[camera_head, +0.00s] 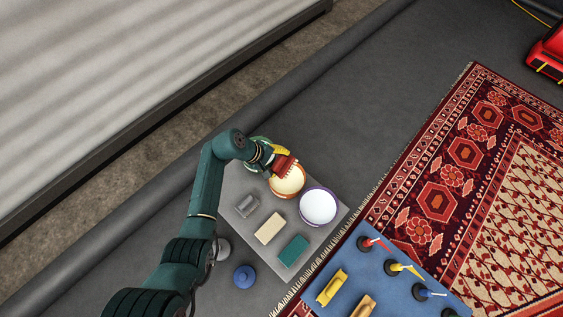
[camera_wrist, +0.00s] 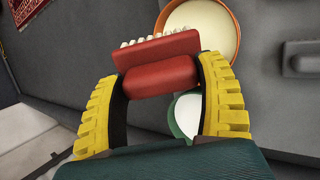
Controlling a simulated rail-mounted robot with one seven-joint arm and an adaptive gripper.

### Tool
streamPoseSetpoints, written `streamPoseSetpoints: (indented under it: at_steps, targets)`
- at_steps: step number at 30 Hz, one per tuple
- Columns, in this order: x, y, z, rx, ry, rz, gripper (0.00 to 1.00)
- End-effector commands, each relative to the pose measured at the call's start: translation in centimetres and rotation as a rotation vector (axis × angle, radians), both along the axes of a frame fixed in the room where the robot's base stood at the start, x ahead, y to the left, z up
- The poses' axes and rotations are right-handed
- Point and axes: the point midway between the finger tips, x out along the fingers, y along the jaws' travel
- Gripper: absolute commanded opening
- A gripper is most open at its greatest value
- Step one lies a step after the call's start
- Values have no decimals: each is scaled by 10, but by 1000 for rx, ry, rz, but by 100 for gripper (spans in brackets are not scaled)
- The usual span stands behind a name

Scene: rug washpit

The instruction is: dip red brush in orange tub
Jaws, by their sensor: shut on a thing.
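My gripper (camera_wrist: 160,78) is shut on the red brush (camera_wrist: 158,62), with a yellow finger on either side of it. The brush's pale bristles face away from the gripper, toward the orange tub (camera_wrist: 236,38). In the head view the red brush (camera_head: 284,165) overlaps the upper part of the orange tub (camera_head: 288,196), which holds a cream-coloured fill. In the wrist view the brush covers the tub's near left edge. I cannot tell whether the bristles touch the fill. My gripper also shows in the head view (camera_head: 277,157).
A purple tub (camera_head: 335,211) with white fill stands beside the orange one. A green tub (camera_wrist: 173,116) is partly hidden by my gripper. Grey, beige (camera_head: 270,229) and teal (camera_head: 293,250) blocks share the grey slab. A blue board (camera_head: 385,285) with several tools lies lower right, by a patterned rug (camera_head: 440,190).

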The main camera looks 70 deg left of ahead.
Motion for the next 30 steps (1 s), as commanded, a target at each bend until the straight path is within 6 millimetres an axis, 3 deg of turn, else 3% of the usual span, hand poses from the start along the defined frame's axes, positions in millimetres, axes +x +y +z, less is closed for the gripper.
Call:
streamPoseSetpoints:
  at_steps: [3,30]
  targets:
    - [0,-1,-18,-1,0,-1,44]
    - [0,-1,-103,-2,1,-2,44]
